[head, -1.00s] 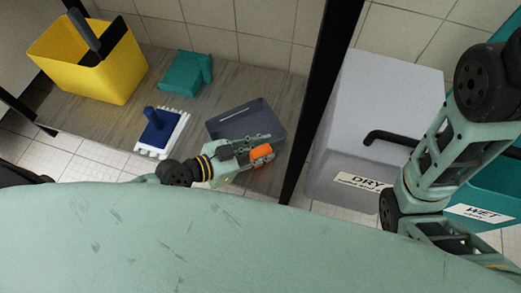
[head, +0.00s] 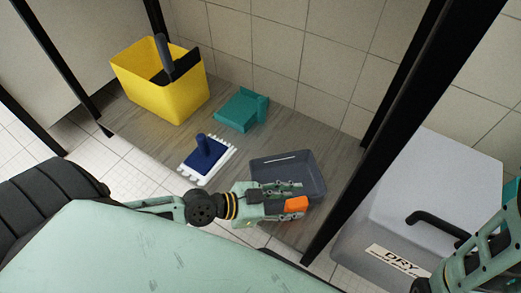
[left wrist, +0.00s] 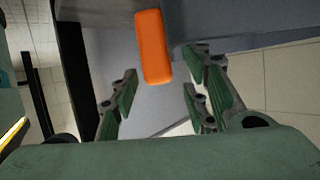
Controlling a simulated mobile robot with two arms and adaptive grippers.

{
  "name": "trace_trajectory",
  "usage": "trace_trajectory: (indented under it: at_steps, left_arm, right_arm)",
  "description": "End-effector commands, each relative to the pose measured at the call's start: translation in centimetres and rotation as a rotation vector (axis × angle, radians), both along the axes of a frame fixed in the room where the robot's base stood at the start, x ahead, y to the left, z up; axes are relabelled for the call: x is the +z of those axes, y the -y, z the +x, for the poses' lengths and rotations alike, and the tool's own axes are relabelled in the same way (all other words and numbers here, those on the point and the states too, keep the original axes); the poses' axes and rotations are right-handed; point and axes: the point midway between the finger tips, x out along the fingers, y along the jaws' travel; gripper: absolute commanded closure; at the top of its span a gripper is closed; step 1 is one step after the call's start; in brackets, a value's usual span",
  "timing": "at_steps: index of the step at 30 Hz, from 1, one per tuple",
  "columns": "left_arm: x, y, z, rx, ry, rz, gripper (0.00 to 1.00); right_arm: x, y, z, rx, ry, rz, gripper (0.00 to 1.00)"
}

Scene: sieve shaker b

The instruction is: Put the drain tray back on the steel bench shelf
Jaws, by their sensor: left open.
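The drain tray (head: 306,165), a shallow dark grey tray, is at the right end of the grey-brown bench shelf (head: 150,143). An orange block (head: 297,205) shows at its front side; it looks like a grip on the tray, and it also shows in the left wrist view (left wrist: 153,47). My left gripper (head: 290,195) is open at the tray's front, covering part of its rim. In the left wrist view its fingers (left wrist: 160,88) are spread, with the orange block beyond and between them. I cannot tell whether they touch. My right gripper is out of view.
On the shelf are a yellow bucket (head: 160,90), a blue-and-white brush (head: 206,155) and a teal dustpan-like piece (head: 241,110). A black post (head: 345,200) stands right of the tray. Beyond it is a grey bin (head: 430,185) labelled DRY.

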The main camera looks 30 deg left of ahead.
Motion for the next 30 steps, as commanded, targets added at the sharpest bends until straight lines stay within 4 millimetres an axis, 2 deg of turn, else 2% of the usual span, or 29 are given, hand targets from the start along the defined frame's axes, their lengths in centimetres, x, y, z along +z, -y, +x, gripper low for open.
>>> trace_trajectory:
  at_steps: [6,15,21,30]
  left_arm:
    - [1.4,-2.5,-2.5,-0.006,-0.004,0.005,0.57]
    - [3.2,-5.4,-5.2,-0.003,-0.004,0.004,0.57]
    - [3.7,-6.4,-6.1,-0.001,-0.003,0.000,0.57]
    - [3.8,-6.5,-6.2,-0.001,-0.001,-0.002,0.57]
  right_arm:
    - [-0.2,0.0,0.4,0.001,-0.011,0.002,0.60]
    - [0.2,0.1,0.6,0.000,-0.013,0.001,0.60]
    - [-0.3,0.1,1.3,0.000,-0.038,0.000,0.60]
    - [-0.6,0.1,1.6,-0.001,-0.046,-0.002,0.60]
